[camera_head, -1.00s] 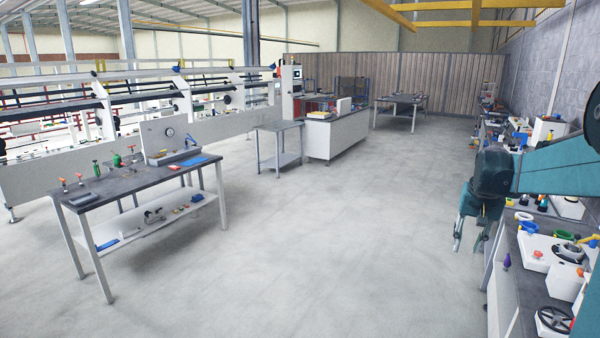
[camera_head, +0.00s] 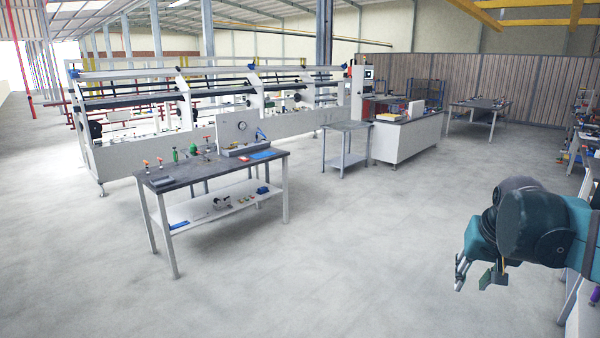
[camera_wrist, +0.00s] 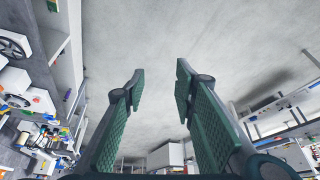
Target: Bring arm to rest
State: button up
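My gripper (camera_head: 474,274) hangs from my teal arm at the right of the head view, out over the bare floor. In the wrist view my gripper (camera_wrist: 160,85) shows two green padded fingers standing apart, with only grey floor between them. It is open and holds nothing. It touches nothing that I can see.
A dark-topped workbench (camera_head: 215,168) with small tools stands left of centre. Behind it is the long white strip feed rack (camera_head: 130,152). A small side table (camera_head: 346,127) and a white counter (camera_head: 405,138) stand further back. A bench of parts lines the right edge. The middle floor is clear.

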jog(key=s+a+f+n+t+y, duration=0.1)
jog(key=s+a+f+n, duration=0.1)
jog(key=s+a+f, duration=0.2)
jog(key=s+a+f+n+t+b, duration=0.1)
jog(key=s+a+f, duration=0.3)
jog(key=s+a, duration=0.6)
jog(key=a+n, duration=0.1)
jog(key=a, duration=0.6)
jog(key=shift+s+a+f+n+t+y, duration=0.25)
jog(key=shift+s+f+n+t+y, duration=0.05)
jog(key=shift+f+t+y, duration=0.1)
dwell(3.2)
